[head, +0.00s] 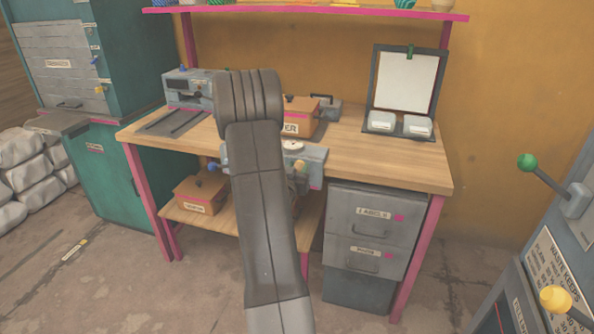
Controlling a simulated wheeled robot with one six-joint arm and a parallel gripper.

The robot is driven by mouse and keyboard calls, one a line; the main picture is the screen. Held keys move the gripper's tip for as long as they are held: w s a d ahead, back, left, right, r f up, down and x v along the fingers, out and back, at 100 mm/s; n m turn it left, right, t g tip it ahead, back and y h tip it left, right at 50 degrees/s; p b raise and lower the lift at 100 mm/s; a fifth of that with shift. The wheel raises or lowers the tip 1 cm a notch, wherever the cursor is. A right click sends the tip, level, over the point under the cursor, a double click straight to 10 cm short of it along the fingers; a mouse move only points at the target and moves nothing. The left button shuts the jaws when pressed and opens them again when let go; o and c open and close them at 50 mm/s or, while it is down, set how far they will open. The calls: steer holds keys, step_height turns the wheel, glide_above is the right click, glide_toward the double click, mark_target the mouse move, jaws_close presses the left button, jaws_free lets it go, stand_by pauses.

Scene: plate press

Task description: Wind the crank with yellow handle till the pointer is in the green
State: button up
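Another yellow knob (555,299) is on the grey machine at the lower right.
The wooden bench (400,165) carries a grey machine (186,88) at the left, a brown box (301,106) and an open-lidded case (407,83). Drawers (366,225) stand below. A green-knobbed lever (527,162) juts out at the right.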

steer(key=shift+o, duration=1.2)
steer(key=b+v, duration=0.1)
steer(key=v, duration=1.3)
steer(key=shift+w, duration=0.1)
steer(key=p+x, duration=0.1)
steer(key=x, duration=1.3)
